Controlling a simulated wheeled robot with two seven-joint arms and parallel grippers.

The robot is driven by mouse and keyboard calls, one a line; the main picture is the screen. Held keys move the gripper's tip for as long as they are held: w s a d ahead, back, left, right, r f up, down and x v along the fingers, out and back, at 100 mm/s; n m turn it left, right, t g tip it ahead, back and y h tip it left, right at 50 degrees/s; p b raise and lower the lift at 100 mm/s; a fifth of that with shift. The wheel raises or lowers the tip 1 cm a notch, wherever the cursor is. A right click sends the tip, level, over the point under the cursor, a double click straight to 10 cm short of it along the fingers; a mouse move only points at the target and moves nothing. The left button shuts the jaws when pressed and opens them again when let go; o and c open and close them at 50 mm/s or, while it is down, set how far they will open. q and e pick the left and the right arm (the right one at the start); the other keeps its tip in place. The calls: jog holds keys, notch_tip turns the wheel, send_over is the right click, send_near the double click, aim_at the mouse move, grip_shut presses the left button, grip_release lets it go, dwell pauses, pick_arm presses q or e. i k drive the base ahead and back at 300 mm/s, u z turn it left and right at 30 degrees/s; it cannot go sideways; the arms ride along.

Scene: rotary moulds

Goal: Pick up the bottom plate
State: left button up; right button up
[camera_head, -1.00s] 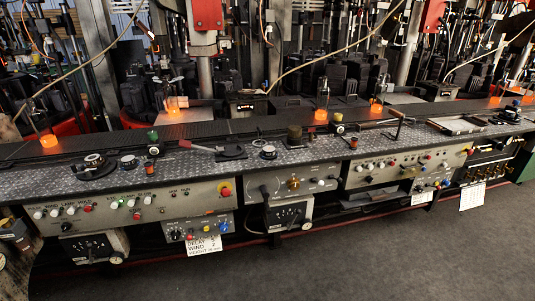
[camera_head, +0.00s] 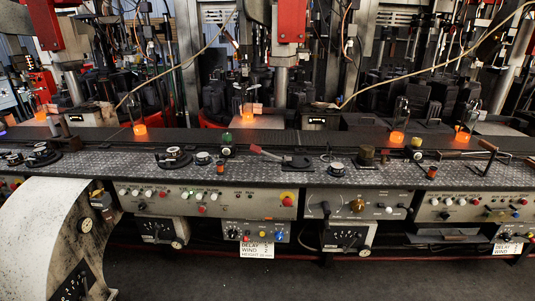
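I cannot make out a bottom plate with certainty in the head view. A long machine bench (camera_head: 330,172) with a dark patterned metal top runs across the picture. A flat dark piece (camera_head: 297,162) lies on it right of the middle, beside a red-handled lever (camera_head: 255,149). Neither of my grippers shows.
Control panels (camera_head: 205,197) with knobs and buttons face the front. A large pale curved housing (camera_head: 50,225) stands at the lower left. Moulding machines with red parts (camera_head: 287,22) and cables rise behind the conveyor. The grey floor (camera_head: 300,280) in front is clear.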

aim_at(336, 169)
jog(key=z, duration=0.35)
jog(key=i, duration=1)
jog(key=u, duration=0.25)
